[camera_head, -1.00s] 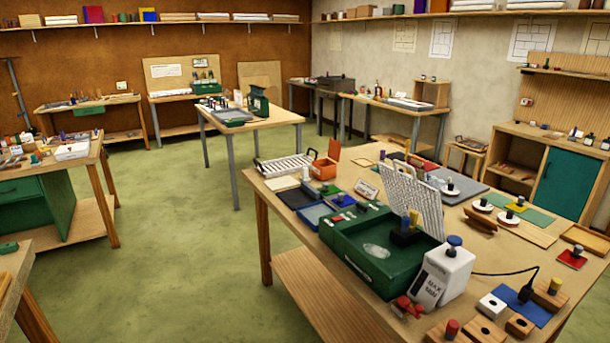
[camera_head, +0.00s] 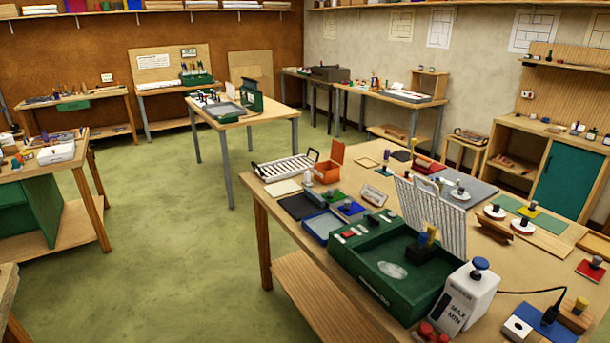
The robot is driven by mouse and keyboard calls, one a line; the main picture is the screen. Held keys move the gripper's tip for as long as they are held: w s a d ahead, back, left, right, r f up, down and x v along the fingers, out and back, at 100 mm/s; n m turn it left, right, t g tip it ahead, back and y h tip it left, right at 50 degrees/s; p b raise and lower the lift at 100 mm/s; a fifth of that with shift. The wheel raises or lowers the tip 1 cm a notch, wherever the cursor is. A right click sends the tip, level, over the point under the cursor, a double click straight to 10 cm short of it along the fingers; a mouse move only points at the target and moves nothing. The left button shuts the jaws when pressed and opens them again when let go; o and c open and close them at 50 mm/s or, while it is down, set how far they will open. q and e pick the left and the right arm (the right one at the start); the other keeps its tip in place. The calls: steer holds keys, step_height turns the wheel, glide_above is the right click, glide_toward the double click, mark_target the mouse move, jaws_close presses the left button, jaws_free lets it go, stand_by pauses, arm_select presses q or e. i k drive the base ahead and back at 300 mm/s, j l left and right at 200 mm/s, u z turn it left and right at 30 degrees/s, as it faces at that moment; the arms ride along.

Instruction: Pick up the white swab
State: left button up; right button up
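I cannot make out a white swab for certain in the head view; it may be too small or hidden among the items on the benches. The near workbench (camera_head: 262,207) at the right holds a green grinder-like machine (camera_head: 372,290) with an upright white ribbed panel behind it. A white box with a blue knob (camera_head: 468,296) stands at its right, marked with MAX and MIN. Neither of my grippers is in view.
A middle table (camera_head: 262,117) with a green machine stands farther back. A left bench (camera_head: 85,160) has a green cabinet and a white tray (camera_head: 56,153). Green floor (camera_head: 170,240) between the benches is clear. A teal-doored cabinet (camera_head: 568,182) stands at the right wall.

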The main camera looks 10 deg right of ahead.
mark_target(307, 182)
steer(key=i+j, duration=0.2)
steer(key=i, duration=0.2)
steer(key=i+j+z, duration=0.1)
steer(key=i+j, duration=0.15)
steer(key=i, duration=0.2)
steer(key=i+j, duration=0.25)
steer(key=i, duration=0.15)
